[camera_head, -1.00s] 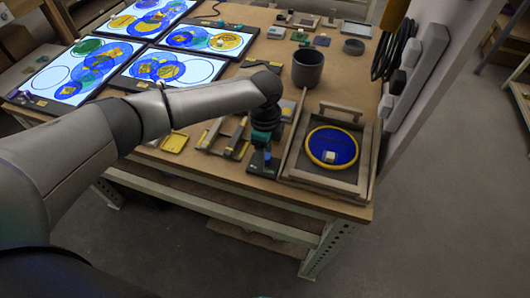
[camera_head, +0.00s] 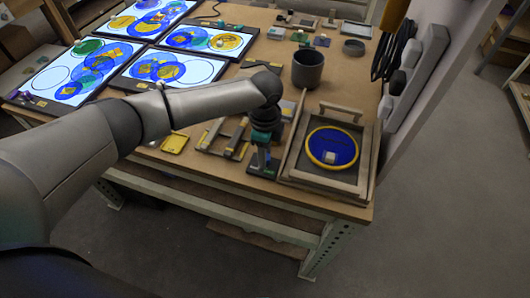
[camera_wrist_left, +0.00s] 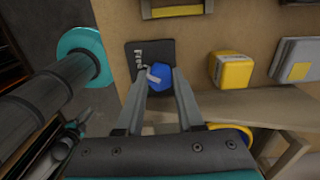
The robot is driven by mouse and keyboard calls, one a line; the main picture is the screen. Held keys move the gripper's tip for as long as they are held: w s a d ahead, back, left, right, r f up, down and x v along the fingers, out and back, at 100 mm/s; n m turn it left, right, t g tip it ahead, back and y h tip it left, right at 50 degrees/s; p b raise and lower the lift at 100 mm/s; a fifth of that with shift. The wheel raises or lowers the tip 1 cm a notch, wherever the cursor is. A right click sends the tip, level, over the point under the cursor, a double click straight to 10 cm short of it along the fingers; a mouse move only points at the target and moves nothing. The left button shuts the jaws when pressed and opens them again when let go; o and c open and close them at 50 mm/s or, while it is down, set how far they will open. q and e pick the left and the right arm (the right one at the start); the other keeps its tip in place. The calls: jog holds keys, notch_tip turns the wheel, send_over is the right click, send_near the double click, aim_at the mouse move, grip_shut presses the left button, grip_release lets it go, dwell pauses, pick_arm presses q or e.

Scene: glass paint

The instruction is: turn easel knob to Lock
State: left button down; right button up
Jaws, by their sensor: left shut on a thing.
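The easel knob (camera_wrist_left: 158,86) is blue with a light grey pointer bar, on a black plate (camera_wrist_left: 149,52) at the bench's front edge. The word "Free" shows on the plate beside the knob; no Lock mark is readable. My left gripper (camera_wrist_left: 162,80) points down and is shut on the knob, one finger on each side. In the head view the left gripper (camera_head: 262,162) is just left of the wooden easel (camera_head: 364,167), and the arm and gripper largely hide the knob. The easel holds a yellow-rimmed blue glass disc (camera_head: 345,147). My right gripper is not in view.
A dark grey cup (camera_head: 308,70) stands behind the easel. Wooden racks (camera_head: 222,139) and a yellow tray (camera_head: 175,143) lie left of the gripper. Lit panels (camera_head: 172,68) cover the left of the bench. A yellow block (camera_wrist_left: 232,70) sits near the knob.

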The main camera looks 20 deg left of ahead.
pick_arm(q)
jog(key=shift+r+n+p, duration=0.15)
jog(key=shift+n+p, duration=0.65)
jog(key=shift+p, duration=0.3)
jog(key=n+p, duration=0.6)
jog(key=n, duration=0.1)
jog(key=shift+n+p, duration=0.3)
jog(key=shift+p, duration=0.1)
jog(key=shift+n+p, duration=0.65)
jog(key=shift+n, duration=0.65)
jog(key=c, duration=0.5)
grip_release()
jog(key=shift+c, duration=0.2)
